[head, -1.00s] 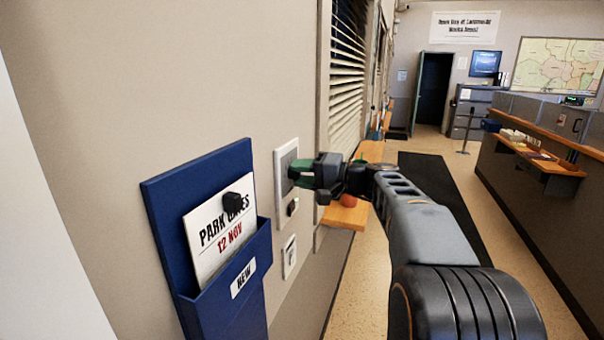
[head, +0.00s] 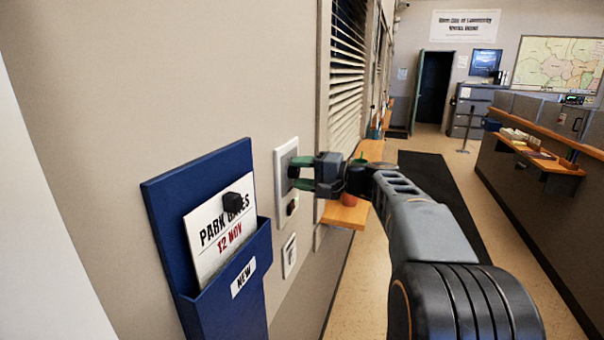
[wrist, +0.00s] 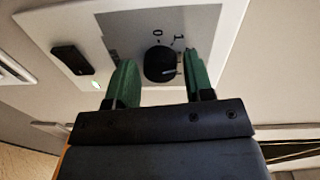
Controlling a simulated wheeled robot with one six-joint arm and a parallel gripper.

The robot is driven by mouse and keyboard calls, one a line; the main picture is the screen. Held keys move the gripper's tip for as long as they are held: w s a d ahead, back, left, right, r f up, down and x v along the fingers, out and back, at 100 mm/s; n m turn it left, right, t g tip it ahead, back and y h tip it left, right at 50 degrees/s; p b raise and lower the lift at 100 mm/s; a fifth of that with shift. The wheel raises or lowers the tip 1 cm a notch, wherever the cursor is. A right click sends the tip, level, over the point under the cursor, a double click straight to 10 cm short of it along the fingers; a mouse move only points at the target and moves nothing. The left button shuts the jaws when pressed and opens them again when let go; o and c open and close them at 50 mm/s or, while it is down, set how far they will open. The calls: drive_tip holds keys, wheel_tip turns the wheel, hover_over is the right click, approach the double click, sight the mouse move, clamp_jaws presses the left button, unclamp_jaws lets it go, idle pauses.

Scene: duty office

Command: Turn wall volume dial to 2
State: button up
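The wall volume dial (wrist: 160,64) is a round black knob on a grey field of a white wall plate (wrist: 222,20). Marks 0 and 1 show beside it in the wrist view; other marks are hidden or too dark to read. My gripper (wrist: 160,82) has its two green fingers on either side of the knob, with a gap between each finger and it. In the head view the plate (head: 281,200) is seen edge-on and my gripper (head: 298,177) is at its face, where the knob is hidden.
A black switch with a green light (wrist: 70,60) sits on the same plate. A smaller white plate (head: 289,256) is below. A blue wall holder (head: 225,290) with a paper is to the left. A wooden ledge (head: 345,214) and window blinds (head: 347,85) lie beyond.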

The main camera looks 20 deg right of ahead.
drive_tip(key=shift+o, duration=0.9)
drive_tip(key=b+v, duration=0.2)
drive_tip(key=v, duration=1.1)
drive_tip(key=shift+s+d+b, duration=0.3)
